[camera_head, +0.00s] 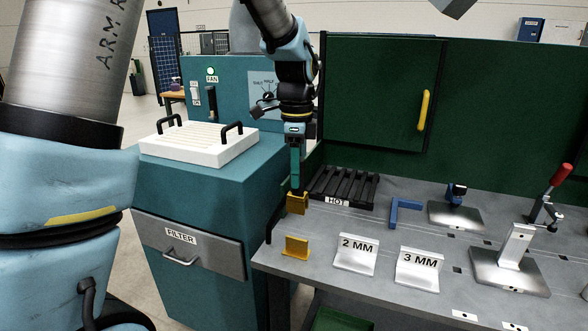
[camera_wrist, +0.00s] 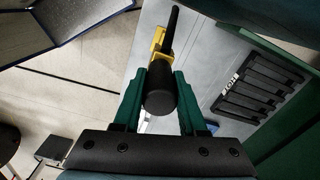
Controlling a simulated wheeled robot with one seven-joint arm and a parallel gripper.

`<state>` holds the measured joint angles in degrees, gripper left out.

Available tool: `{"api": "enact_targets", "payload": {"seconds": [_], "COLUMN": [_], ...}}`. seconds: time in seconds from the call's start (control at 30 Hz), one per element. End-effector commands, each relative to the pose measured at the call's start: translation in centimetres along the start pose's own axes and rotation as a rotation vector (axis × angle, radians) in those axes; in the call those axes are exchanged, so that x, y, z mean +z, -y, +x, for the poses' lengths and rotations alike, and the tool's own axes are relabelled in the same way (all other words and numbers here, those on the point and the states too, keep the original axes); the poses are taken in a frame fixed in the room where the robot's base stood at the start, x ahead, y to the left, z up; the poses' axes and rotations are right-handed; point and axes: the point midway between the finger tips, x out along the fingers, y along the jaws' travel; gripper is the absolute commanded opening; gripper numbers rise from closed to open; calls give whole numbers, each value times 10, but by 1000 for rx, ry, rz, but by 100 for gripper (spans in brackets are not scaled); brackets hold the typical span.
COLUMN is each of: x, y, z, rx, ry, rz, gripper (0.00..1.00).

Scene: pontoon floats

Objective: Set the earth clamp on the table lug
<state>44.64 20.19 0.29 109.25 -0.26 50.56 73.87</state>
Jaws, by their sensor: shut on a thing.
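My gripper (camera_head: 295,187) hangs upright over the left front part of the grey table. It is shut on the earth clamp (camera_head: 297,204), whose yellow body shows below the fingers. In the wrist view the clamp's black round handle (camera_wrist: 160,92) sits between my two green fingers (camera_wrist: 163,78), with yellow parts just beyond it. The table lug (camera_head: 297,247) is a small upright yellow plate near the table's front left edge. The clamp appears above and behind it, apart from it in the head view. In the wrist view I cannot tell whether some yellow belongs to the lug.
A black slatted rack (camera_head: 345,186) marked HOT lies behind right of the clamp. Plates marked 2 MM (camera_head: 357,255) and 3 MM (camera_head: 418,267) stand right of the lug. A blue angle piece (camera_head: 403,212) lies behind them. The teal filter cabinet (camera_head: 215,200) stands close on the left.

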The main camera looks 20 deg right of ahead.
Motion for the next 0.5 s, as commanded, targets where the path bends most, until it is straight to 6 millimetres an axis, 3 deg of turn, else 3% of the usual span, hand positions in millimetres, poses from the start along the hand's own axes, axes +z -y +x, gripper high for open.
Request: {"api": "enact_targets", "payload": {"seconds": [0.23,0.5], "x": [1,1], "y": [1,1], "z": [-3,25], "rx": [-2,-1], "ry": [-1,0], "rz": [-3,-2], "gripper": [0,0]}}
